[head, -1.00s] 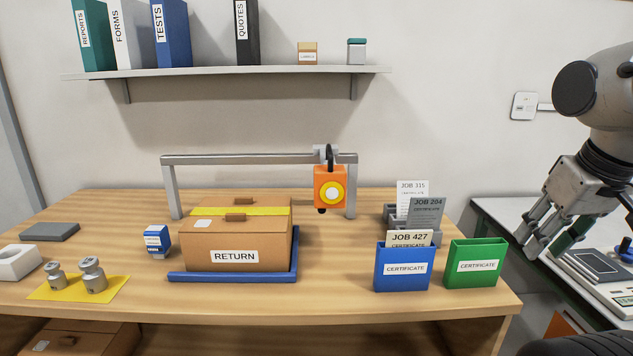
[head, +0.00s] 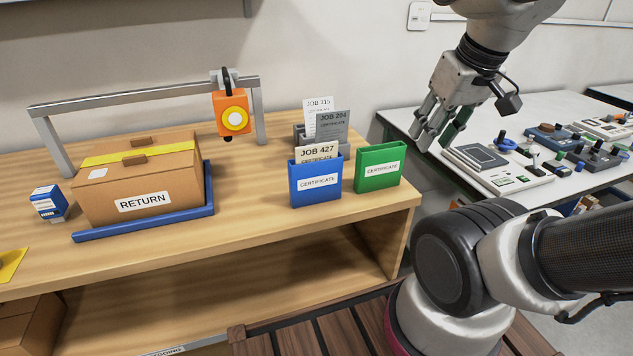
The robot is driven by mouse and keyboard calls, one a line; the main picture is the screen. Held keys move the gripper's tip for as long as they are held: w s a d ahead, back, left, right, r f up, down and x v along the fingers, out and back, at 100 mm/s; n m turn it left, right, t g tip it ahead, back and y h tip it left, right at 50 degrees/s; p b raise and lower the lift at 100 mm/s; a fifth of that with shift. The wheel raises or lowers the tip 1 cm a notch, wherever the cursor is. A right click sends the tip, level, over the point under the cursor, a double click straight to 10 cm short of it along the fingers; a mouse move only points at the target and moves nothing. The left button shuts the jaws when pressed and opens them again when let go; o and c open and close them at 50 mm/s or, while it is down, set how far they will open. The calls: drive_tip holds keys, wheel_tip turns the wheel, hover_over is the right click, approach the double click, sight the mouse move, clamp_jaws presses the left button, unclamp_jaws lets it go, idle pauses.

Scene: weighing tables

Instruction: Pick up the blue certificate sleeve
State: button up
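The blue certificate sleeve (head: 316,188) stands upright near the right end of the wooden table (head: 250,225). Its front reads CERTIFICATE, and a JOB 427 card (head: 317,152) sticks out of its top. My gripper (head: 436,138) hangs to the right of the sleeve and higher in the picture, in front of the white table. It points downward with its fingers apart and nothing between them. It is clear of the sleeve.
A green certificate sleeve (head: 379,167) stands just right of the blue one. A grey holder with JOB 315 and JOB 204 cards (head: 332,126) is behind. A RETURN box (head: 138,185) on a blue tray (head: 150,228) and an orange hanging device (head: 232,115) are left. Instruments cover the white table (head: 400,122).

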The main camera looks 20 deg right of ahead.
drive_tip(key=shift+o, duration=2.3)
drive_tip(key=shift+w+a+m, duration=0.2)
drive_tip(key=shift+w+m, duration=0.1)
drive_tip(key=m+g+y, duration=0.4)
drive_tip(key=m, duration=1)
approach(316, 165)
drive_tip(key=s+d, duration=0.2)
drive_tip(key=w+f+m, duration=0.1)
drive_tip(key=w+a+f+m, duration=0.1)
drive_tip(key=w+a+m, duration=0.1)
drive_tip(key=shift+w+f, duration=0.3)
drive_tip(key=shift+f, duration=0.1)
drive_tip(key=x, duration=0.7)
drive_tip(key=shift+a+f, duration=0.15)
drive_tip(key=shift+a, duration=0.05)
drive_tip(key=shift+f, duration=0.2)
drive_tip(key=shift+f, duration=0.15)
clamp_jaws()
